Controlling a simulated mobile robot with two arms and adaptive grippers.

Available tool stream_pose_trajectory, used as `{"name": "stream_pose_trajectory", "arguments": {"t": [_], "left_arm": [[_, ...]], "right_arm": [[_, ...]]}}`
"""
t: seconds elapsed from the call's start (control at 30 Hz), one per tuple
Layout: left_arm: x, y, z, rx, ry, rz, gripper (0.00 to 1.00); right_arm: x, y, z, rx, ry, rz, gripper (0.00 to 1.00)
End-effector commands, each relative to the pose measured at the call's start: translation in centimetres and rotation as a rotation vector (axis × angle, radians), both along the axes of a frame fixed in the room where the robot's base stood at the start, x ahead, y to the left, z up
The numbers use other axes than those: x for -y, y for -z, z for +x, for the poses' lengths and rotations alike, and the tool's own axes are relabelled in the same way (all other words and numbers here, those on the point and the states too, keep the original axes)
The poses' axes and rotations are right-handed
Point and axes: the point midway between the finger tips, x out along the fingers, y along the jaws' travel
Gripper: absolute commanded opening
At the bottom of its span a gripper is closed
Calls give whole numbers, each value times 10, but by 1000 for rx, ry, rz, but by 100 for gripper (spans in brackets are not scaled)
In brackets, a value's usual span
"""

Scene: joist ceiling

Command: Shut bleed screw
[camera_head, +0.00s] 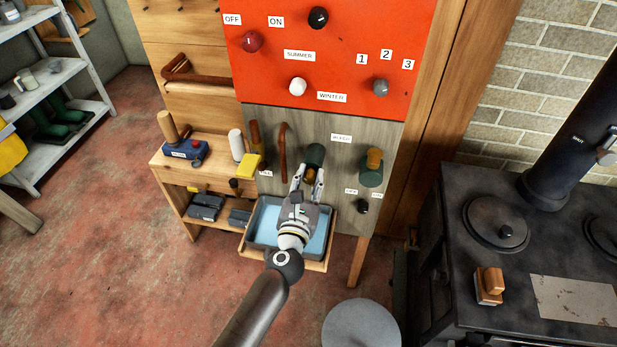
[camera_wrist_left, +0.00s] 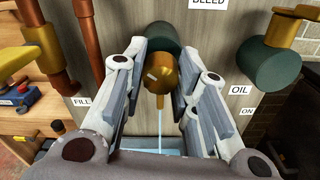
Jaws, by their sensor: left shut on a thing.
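The bleed screw (camera_wrist_left: 163,72) is a brass fitting on a dark green round body (camera_wrist_left: 152,38) on the grey wood panel, beneath the BLEED label (camera_head: 341,138). A thin stream of water (camera_wrist_left: 160,125) runs down from it. The green body also shows in the head view (camera_head: 315,154). My left gripper (camera_head: 307,172) reaches up to the fitting, with one finger on each side of it. It is shut on the bleed screw, though the exact contact is hard to see. My right gripper is in neither view.
A tray of blue water (camera_head: 262,222) sits below the fitting. A second green and brass fitting (camera_head: 372,166), labelled OIL, is on the right, with a black knob (camera_head: 362,206) below. Copper pipes (camera_wrist_left: 90,40) are on the left. A black stove (camera_head: 455,240) stands at right.

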Motion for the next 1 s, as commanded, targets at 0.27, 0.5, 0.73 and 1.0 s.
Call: {"name": "stream_pose_trajectory", "arguments": {"t": [0.27, 0.5, 0.73, 1.0], "left_arm": [[-1, -2, 0, 48, 1, 254, 4], [-1, -2, 0, 92, 2, 477, 4], [-1, -1, 0, 130, 2, 668, 4], [-2, 0, 0, 163, 1, 829, 3]], "right_arm": [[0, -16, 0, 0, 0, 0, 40], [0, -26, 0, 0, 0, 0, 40], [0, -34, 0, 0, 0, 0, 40], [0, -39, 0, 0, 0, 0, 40]]}}
